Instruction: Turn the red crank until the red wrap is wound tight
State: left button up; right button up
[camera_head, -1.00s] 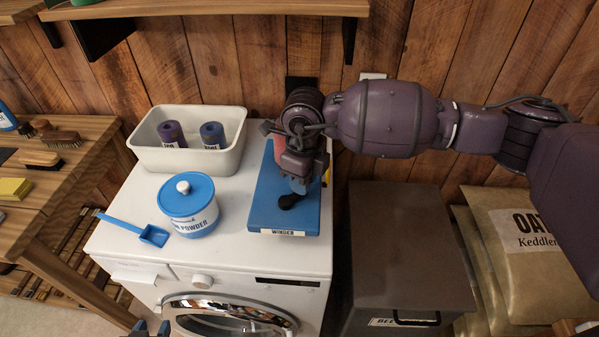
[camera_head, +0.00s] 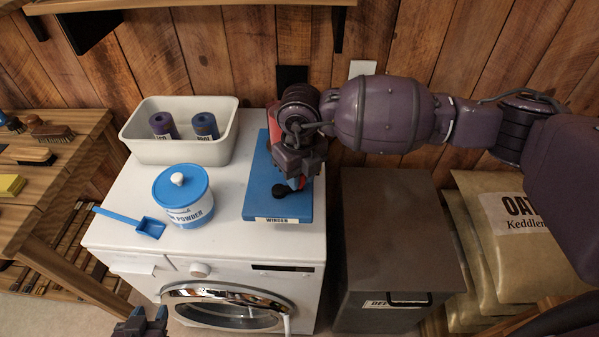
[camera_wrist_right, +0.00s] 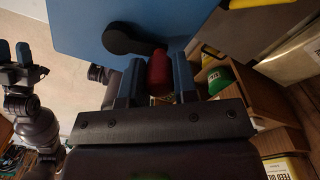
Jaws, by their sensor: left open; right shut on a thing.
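The blue winder board (camera_head: 255,190), labelled WINDER, lies on the white washer's top at its right side. A red roll (camera_head: 274,122), likely the wrap, shows at the board's far end, partly hidden by my right arm. The black crank arm (camera_head: 279,191) is at the near end; it also shows in the right wrist view (camera_wrist_right: 120,38). My right gripper (camera_head: 296,182) is shut on the crank's red knob (camera_wrist_right: 159,72), between its blue fingers. My left gripper (camera_head: 142,320) is open and empty at the bottom edge, in front of the washer. How tight the wrap is cannot be seen.
A white bin (camera_head: 180,150) with two rolls, a blue-lidded powder tub (camera_head: 183,195) and a blue scoop (camera_head: 146,226) share the washer top (camera_head: 120,190). A dark feed bin (camera_head: 395,230) and sacks stand right. A wooden bench with brushes stands left.

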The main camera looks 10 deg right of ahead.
jog(key=o, duration=0.9)
jog(key=shift+o, duration=0.2)
notch_tip(320, 180, up, 11)
jog(key=shift+f+b, duration=0.1)
jog(key=shift+b, duration=0.2)
